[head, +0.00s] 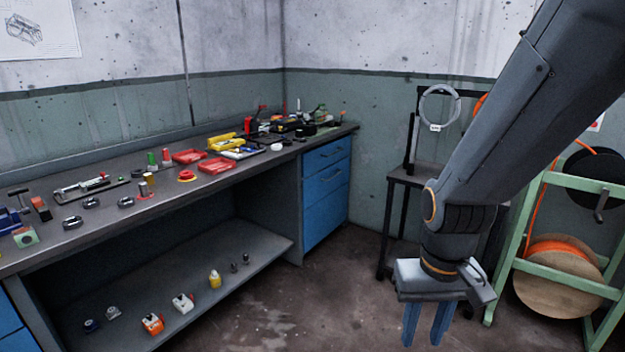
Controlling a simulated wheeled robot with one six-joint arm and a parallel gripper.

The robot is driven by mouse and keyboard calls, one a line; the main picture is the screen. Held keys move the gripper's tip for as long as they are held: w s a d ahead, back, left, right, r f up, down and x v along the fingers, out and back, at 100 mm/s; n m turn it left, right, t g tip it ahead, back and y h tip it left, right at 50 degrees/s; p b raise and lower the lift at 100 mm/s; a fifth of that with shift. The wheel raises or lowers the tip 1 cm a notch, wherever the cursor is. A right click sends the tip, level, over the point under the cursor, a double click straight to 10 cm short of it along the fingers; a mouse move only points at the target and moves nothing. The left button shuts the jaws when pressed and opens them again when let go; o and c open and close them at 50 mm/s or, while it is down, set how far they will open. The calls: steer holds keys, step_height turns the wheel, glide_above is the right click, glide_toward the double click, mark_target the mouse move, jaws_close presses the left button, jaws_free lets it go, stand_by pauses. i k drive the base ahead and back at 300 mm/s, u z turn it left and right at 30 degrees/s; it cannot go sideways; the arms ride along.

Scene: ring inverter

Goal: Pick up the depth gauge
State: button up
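I cannot tell for certain which item is the depth gauge. A long grey measuring-type tool (90,188) lies flat on the workbench (230,184) at the left and may be it; its details are too small to read. My gripper (426,336) hangs fingers down over the floor at the lower right, well away from the bench. Its two blue fingers are apart, with nothing visible between them.
Red trays (216,165), small dark parts (91,203) and a blue vise (10,218) crowd the bench. Small items, including a yellow bottle (215,279), stand on the lower shelf. A green cable-reel rack (520,240) is at right. Floor (300,310) between is clear.

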mark_target(299, 134)
steer(key=i, duration=2.15)
steer(key=u, duration=0.35)
steer(key=i, duration=1.7)
steer(key=u, duration=0.25)
